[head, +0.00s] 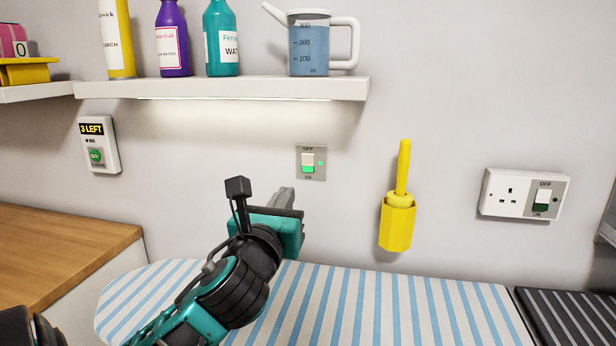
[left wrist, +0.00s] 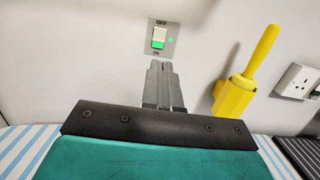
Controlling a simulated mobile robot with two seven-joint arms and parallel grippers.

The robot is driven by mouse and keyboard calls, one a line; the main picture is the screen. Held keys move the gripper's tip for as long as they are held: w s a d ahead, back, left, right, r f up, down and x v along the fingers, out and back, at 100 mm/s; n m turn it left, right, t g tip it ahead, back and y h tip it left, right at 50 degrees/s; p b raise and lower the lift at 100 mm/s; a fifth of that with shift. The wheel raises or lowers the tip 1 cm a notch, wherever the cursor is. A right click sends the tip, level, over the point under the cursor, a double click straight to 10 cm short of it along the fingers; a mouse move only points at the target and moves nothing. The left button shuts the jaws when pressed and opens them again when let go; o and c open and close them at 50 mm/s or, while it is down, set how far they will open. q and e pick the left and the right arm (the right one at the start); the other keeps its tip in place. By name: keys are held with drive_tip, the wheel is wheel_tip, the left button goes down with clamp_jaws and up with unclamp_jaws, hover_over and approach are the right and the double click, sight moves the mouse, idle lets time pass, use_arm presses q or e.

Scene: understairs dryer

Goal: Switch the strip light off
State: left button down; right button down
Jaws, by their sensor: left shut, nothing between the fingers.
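The strip light (head: 235,99) glows under the white shelf and lights the wall below it. Its likely switch is the grey wall plate (head: 311,163) below the shelf, marked OFF at the top and ON at the bottom. The plate also shows in the left wrist view (left wrist: 161,39). My left gripper (head: 287,194) is shut and empty, below the plate; in the left wrist view its fingertips (left wrist: 160,66) appear just under the plate. Contact cannot be told. My right gripper is not in view.
A yellow holder with a handle (head: 397,220) hangs right of the switch. A socket with its own OFF/ON switch (head: 524,194) is farther right. A "3 LEFT" box with a green GO button (head: 97,146) is left. A striped ironing board (head: 400,300) lies below.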

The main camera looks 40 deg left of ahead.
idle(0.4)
use_arm(q)
approach(307, 159)
drive_tip(key=b+x, duration=0.1)
drive_tip(key=x, duration=0.5)
drive_tip(key=shift+w+a+r, duration=0.1)
drive_tip(key=shift+w+a, duration=0.05)
drive_tip(key=shift+w, duration=0.25)
